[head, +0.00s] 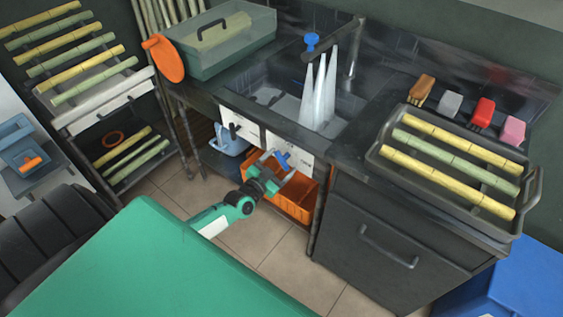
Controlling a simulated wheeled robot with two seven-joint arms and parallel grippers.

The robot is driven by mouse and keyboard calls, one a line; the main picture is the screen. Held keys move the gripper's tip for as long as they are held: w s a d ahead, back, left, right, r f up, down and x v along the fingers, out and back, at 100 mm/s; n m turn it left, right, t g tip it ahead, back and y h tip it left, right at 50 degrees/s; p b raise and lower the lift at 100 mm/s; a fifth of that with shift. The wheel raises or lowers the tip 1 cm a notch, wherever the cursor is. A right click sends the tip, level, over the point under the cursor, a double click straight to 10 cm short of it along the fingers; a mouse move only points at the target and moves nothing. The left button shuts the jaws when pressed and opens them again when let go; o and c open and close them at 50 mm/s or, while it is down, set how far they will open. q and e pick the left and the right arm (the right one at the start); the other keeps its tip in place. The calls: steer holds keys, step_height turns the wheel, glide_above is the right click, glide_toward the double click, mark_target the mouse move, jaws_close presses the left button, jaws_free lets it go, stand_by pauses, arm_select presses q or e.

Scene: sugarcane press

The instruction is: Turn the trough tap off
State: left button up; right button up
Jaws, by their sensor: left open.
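White water streams (319,95) fall from a dark spout pipe (327,50) into the trough (268,95). A blue knob (311,40) sits on top of that pipe. A blue lever handle (282,157) is on a white label plate (303,160) on the trough's front; the lettering is too small to read. My left gripper (279,171) is open and empty, just in front of and below the blue handle, with its fingers around or close beside it. Whether they touch is unclear. My right gripper is not in view.
A second plate with a dark handle (235,127) is just left. Below are an orange crate (295,203) and a blue-grey jug (228,140). A cane tray (377,155) and several brushes (484,112) lie right. A cane rack (75,70) stands left.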

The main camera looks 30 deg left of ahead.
arm_select(q)
steer(key=shift+w, duration=0.45)
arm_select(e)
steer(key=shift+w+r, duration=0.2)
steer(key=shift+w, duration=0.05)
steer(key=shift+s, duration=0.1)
arm_select(q)
steer(key=c, duration=1.6)
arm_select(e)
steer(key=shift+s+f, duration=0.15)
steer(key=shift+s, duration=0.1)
arm_select(q)
steer(key=shift+s+d+f, duration=0.1)
steer(key=shift+d+f, duration=0.05)
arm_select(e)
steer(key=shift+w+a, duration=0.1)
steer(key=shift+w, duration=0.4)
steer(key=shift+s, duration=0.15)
arm_select(q)
steer(key=shift+f, duration=0.1)
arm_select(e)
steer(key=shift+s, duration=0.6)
